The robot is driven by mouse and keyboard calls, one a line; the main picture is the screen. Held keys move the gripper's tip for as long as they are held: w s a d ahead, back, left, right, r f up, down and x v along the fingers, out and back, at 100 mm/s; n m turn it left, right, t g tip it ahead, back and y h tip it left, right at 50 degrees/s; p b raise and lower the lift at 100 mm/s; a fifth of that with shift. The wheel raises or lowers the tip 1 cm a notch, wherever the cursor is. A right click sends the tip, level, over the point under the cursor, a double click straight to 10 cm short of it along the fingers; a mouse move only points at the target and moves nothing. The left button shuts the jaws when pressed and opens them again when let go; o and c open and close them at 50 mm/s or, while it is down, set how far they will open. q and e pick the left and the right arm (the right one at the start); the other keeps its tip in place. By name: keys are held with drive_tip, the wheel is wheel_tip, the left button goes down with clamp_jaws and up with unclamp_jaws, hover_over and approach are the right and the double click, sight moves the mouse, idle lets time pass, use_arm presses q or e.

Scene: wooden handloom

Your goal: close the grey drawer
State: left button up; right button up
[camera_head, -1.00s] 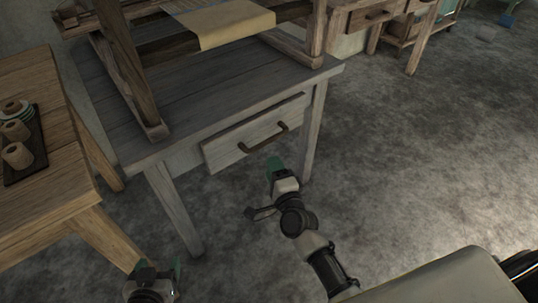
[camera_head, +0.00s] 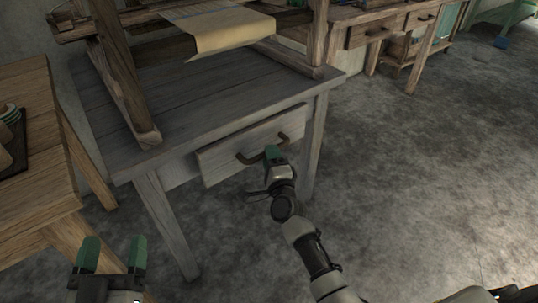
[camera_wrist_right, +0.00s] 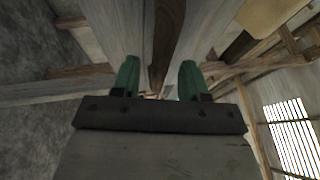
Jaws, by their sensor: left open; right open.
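The grey drawer (camera_head: 222,160) is in the front of a grey wooden table, and its front stands out from the table frame. Its dark curved handle (camera_head: 246,160) is partly hidden by my right gripper (camera_head: 273,152). That gripper is open, with green fingertips right at the handle; I cannot tell if they touch it. In the right wrist view a brown bar, which looks like the handle (camera_wrist_right: 168,40), runs between the open fingers (camera_wrist_right: 155,80), with the grey drawer front behind it. My left gripper (camera_head: 112,255) is open and empty, low at the left, away from the drawer.
The grey table (camera_head: 190,108) carries a wooden loom frame (camera_head: 125,85) with tan cloth (camera_head: 225,28). A brown wooden table (camera_head: 35,170) stands close at the left, near my left gripper. The floor at the right (camera_head: 430,160) is clear.

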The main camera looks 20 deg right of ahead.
use_arm(q)
drive_tip(key=shift+s+d+r+t+h, duration=0.1)
drive_tip(key=shift+s+r+t+h, duration=0.1)
drive_tip(key=shift+r+t+h, duration=0.35)
use_arm(e)
drive_tip(key=shift+w+r, duration=0.15)
drive_tip(key=shift+w, duration=0.85)
use_arm(q)
drive_tip(key=shift+r, duration=0.2)
use_arm(e)
clamp_jaws()
